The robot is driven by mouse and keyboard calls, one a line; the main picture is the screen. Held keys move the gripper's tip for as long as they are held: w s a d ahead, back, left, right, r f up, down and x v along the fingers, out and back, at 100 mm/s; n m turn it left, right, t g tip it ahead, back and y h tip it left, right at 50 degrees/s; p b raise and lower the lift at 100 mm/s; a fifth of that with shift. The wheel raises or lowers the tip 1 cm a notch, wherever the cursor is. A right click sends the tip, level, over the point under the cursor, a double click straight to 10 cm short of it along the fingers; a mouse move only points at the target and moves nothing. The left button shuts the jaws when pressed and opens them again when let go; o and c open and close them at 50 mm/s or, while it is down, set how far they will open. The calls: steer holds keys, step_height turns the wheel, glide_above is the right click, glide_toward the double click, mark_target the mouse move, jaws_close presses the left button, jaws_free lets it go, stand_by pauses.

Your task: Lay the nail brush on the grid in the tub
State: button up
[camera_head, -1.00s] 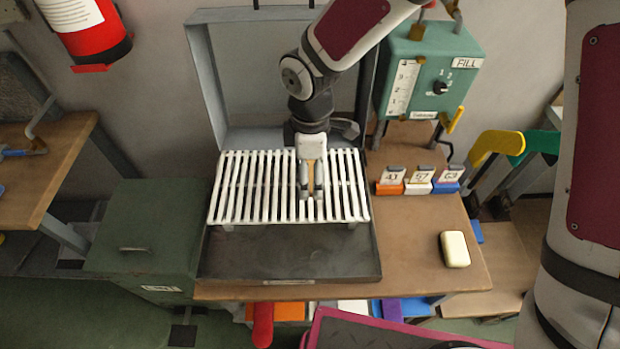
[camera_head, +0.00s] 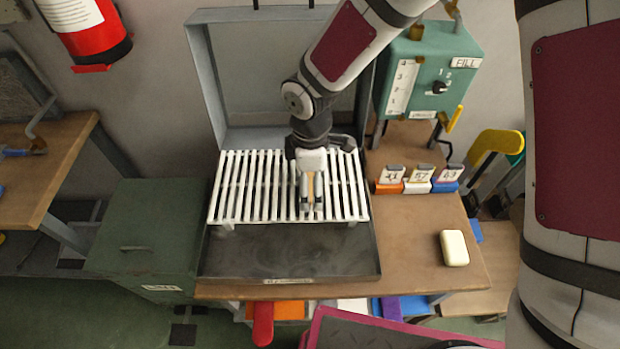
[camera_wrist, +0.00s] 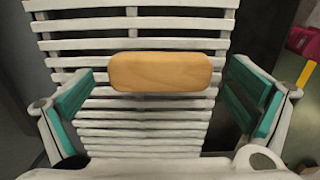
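The nail brush, a light wooden block with rounded ends (camera_wrist: 160,72), lies across the white slats of the grid (camera_wrist: 140,133) in the wrist view. My gripper (camera_wrist: 162,80) is open around it, with a teal pad to each side and a gap between each pad and the brush. In the head view my gripper (camera_head: 311,207) points down over the front middle of the grid (camera_head: 240,190). A tan strip shows there between its fingers. The grid sits in the back part of the dark shallow tub (camera_head: 290,253). The brush's underside is hidden.
A cream soap bar (camera_head: 454,248) lies on the wooden bench right of the tub. Several numbered cards in coloured holders (camera_head: 418,183) stand behind it. A green box with a dial (camera_head: 430,80) is at the back right. The tub's front part is empty.

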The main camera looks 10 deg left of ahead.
mark_target(310, 183)
step_height(310, 183, up, 12)
steer(key=shift+r, duration=0.2)
stand_by(0.4)
steer(key=s+d+r+m+t, duration=0.1)
steer(key=d+r+m, duration=0.45)
steer(key=d, duration=0.35)
steer(key=s+d+r+m+t, duration=0.1)
steer(key=d+r+m+t, duration=0.1)
steer(key=d+r+m, duration=0.45)
steer(key=s+d+r+m+t, duration=0.1)
steer(key=s+d+r+m, duration=0.1)
steer(key=s+d+m, duration=0.2)
steer(key=s+d+r+m+t, duration=0.1)
steer(key=s+d+r+m, duration=0.1)
steer(key=s+d+m, duration=0.2)
steer(key=s+d, duration=0.3)
steer(key=d, duration=0.2)
steer(key=shift+s+d+r+m, duration=0.25)
steer(key=shift+s+d+m, duration=0.05)
steer(key=shift+s+m, duration=0.1)
